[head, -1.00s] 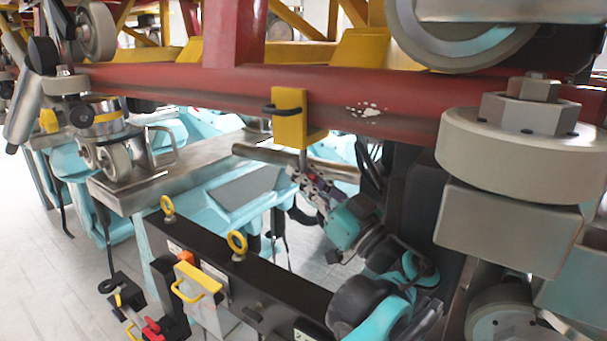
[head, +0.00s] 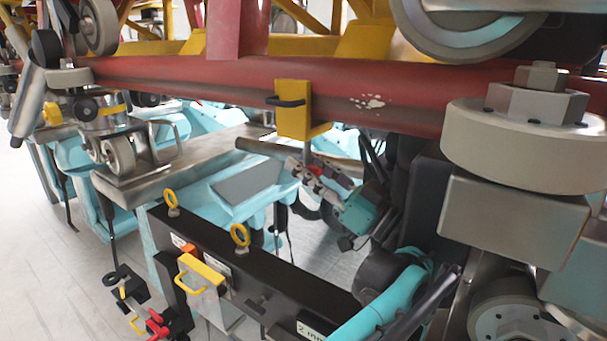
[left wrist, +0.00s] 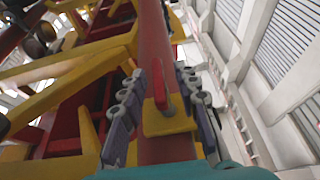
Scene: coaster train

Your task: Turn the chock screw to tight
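The chock is a yellow block (head: 294,112) with a black handle, seated on the red rail (head: 200,80) in the head view. From below, in the left wrist view, it shows as a yellow plate (left wrist: 165,122) against the rail. The chock screw (left wrist: 171,109) is a grey round end there, with a red lever (left wrist: 159,85) beside it. My left gripper (head: 315,172) is just below the chock in the head view. In the left wrist view, its two fingers are spread either side of the screw and lever, and I see no contact. My right gripper is not in view.
A black beam (head: 235,260) with yellow rings and a yellow-handled box (head: 203,278) runs below. A grey bar (head: 268,149) passes close to my left gripper. Large grey wheels (head: 520,150) stand at the right. Yellow frame beams lie close in the left wrist view.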

